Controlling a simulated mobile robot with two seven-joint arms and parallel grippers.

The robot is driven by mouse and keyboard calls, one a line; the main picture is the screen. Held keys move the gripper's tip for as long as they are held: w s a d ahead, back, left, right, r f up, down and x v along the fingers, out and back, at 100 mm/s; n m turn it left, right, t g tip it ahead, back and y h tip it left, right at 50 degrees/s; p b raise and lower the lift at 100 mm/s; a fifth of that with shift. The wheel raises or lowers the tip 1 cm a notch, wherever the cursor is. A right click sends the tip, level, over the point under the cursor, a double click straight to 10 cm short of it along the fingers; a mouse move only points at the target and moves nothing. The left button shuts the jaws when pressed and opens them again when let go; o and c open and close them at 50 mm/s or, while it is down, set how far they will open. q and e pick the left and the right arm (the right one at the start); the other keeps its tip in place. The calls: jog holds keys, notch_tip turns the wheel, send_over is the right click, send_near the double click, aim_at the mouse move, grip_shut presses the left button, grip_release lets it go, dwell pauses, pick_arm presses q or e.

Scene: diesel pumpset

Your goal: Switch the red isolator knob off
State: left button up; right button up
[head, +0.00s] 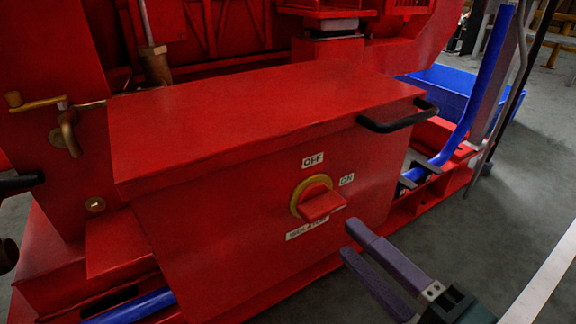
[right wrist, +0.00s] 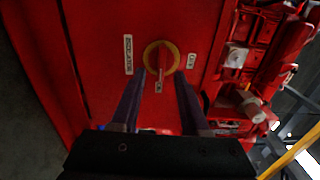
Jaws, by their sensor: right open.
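The red isolator knob (head: 322,204) sits in a yellow ring on the front of a red box (head: 250,215). An OFF label (head: 313,160) is above it, an ON label (head: 346,179) to its right and an ISOLATOR label (head: 307,229) below. The knob's grip bar lies towards ON. My right gripper (head: 349,240) is open, in front of the box, just right of and below the knob. In the right wrist view, its fingers (right wrist: 159,78) lie either side of the knob (right wrist: 161,58); contact cannot be told. I see no left gripper.
A black handle (head: 398,118) sticks out from the box's right upper edge. A brass lever (head: 36,103) and valve are at the left. A blue pipe (head: 475,90) rises on the right. Grey floor (head: 510,180) is clear at the right.

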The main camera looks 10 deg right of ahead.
aim_at(329, 213)
jog(key=x, duration=0.2)
jog(key=b+x, duration=0.1)
jog(key=x, duration=0.1)
jog(key=b+x, duration=0.1)
jog(key=x, duration=0.1)
jog(key=shift+w+d+r, duration=0.15)
jog(key=shift+w+d, duration=0.1)
jog(key=shift+d, duration=0.05)
jog(key=shift+s+a, duration=0.1)
jog(key=shift+s, duration=0.05)
jog(key=c, duration=0.3)
pick_arm(q)
jog(key=shift+w+d+f, duration=0.1)
jog(key=shift+w+f, duration=0.3)
jog(key=shift+f, duration=0.25)
jog(key=shift+w+d+f, duration=0.1)
jog(key=shift+w+f, duration=0.25)
jog(key=shift+f, duration=0.25)
pick_arm(e)
grip_shut()
